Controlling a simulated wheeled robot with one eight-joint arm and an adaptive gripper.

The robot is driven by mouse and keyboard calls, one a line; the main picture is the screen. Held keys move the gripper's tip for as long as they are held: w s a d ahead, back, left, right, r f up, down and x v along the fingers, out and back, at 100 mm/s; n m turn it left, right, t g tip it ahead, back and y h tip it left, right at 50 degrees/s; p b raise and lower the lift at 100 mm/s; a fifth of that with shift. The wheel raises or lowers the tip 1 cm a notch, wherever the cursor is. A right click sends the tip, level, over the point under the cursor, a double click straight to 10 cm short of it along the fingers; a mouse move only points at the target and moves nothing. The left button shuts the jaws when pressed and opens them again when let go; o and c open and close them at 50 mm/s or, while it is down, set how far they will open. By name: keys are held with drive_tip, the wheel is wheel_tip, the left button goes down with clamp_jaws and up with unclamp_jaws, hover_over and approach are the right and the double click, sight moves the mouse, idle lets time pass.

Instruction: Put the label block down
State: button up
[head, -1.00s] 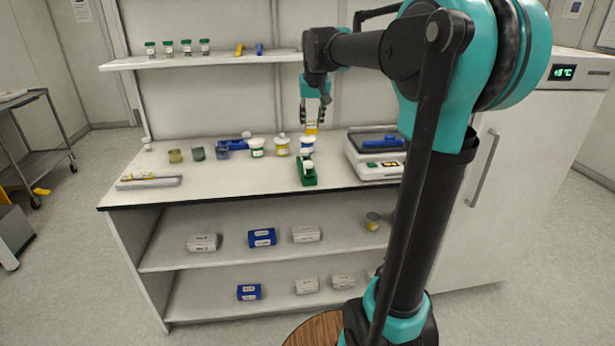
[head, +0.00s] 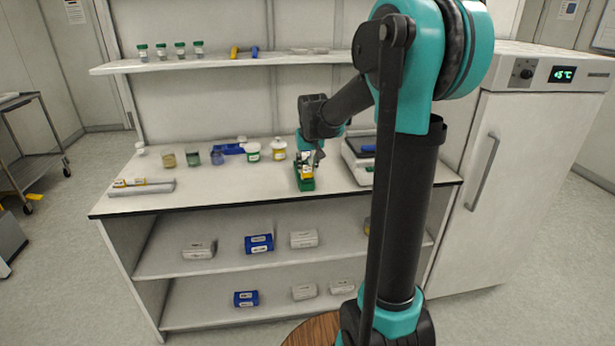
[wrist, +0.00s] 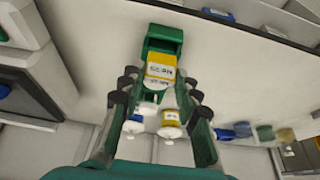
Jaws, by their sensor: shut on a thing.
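The label block (wrist: 160,68) is yellow with a white printed label. In the wrist view it sits between the fingertips of my gripper (wrist: 160,88), which is shut on it. In the head view the small yellow block (head: 307,173) shows under my gripper (head: 312,160), low over the bench. It is at the green holder (head: 305,185), which also shows in the wrist view (wrist: 163,36). The block overlaps the near part of the green holder there. I cannot tell whether they touch.
A balance (head: 357,163) stands close on the right. Yellow-labelled jar (head: 279,150) and green-labelled jar (head: 253,153) stand to the left, with several small jars beyond. A shelf (head: 225,64) hangs behind. The bench front (head: 230,201) is clear left of the holder.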

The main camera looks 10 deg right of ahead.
sight(307, 177)
drive_tip(key=shift+f, duration=2.15)
drive_tip(key=o, duration=0.8)
drive_tip(key=shift+f, duration=0.1)
drive_tip(key=v, duration=1.2)
drive_tip(key=s+d+f, duration=0.1)
drive_tip(key=s+f, duration=0.5)
drive_tip(key=s, duration=0.2)
drive_tip(key=s+d+f, duration=0.1)
drive_tip(key=s+f, duration=0.6)
drive_tip(key=s, duration=0.2)
drive_tip(key=s+d+f, duration=0.2)
drive_tip(key=s+f, duration=0.4)
drive_tip(key=s, duration=0.3)
drive_tip(key=shift+f, duration=0.15)
